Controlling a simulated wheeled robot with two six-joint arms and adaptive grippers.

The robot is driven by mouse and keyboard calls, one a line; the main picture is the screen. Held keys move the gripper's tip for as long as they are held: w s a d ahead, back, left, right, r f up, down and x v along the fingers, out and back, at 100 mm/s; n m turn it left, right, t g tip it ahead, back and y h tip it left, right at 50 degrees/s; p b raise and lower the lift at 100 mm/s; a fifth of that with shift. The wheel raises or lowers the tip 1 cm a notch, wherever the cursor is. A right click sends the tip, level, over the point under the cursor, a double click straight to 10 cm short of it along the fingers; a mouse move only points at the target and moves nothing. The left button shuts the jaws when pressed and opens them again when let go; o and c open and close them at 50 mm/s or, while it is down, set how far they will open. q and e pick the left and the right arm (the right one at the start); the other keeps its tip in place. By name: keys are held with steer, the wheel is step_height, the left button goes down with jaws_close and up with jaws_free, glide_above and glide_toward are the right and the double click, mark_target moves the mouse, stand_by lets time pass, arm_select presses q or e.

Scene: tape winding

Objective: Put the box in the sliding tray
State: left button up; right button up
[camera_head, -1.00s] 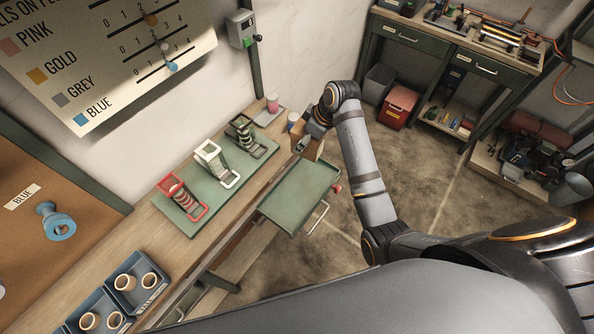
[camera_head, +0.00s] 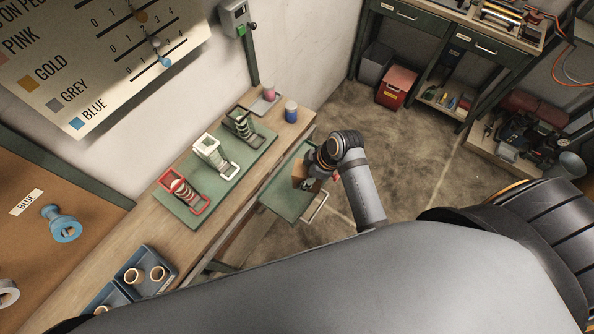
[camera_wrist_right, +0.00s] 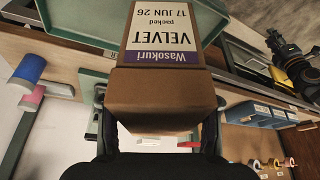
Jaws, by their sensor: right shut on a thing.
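The brown box (camera_head: 299,171) is in my right gripper (camera_head: 312,176), at the green sliding tray (camera_head: 285,205) beside the workbench. In the head view the box is partly hidden by my wrist; it appears over the far part of the tray. I cannot tell whether it touches the tray floor. In the right wrist view the box (camera_wrist_right: 165,95) fills the middle between the two fingers, its label reading Wasokuri VELVET. The tray (camera_wrist_right: 75,25) shows behind it at the upper left. My left gripper is not in view.
The workbench (camera_head: 165,238) holds a green board with red, white and dark green holders, a blue spool (camera_head: 291,111) and a pink spool (camera_head: 269,92). Blue bins (camera_head: 150,275) with tan rolls stand at the near end. The floor right of the tray is open.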

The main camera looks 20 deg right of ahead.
steer(key=w+f, duration=0.6)
steer(key=shift+a+f, duration=0.1)
steer(key=shift+a, duration=0.3)
steer(key=shift+w+f, duration=0.1)
steer(key=shift+f, duration=0.25)
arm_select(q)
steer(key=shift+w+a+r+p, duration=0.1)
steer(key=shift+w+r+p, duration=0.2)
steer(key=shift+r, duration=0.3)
arm_select(e)
steer(key=shift+f, duration=1.35)
steer(key=shift+f, duration=0.1)
steer(key=o, duration=1.3)
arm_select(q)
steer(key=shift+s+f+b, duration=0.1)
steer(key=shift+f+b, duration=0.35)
arm_select(e)
steer(key=v, duration=1.2)
steer(key=shift+a, duration=0.1)
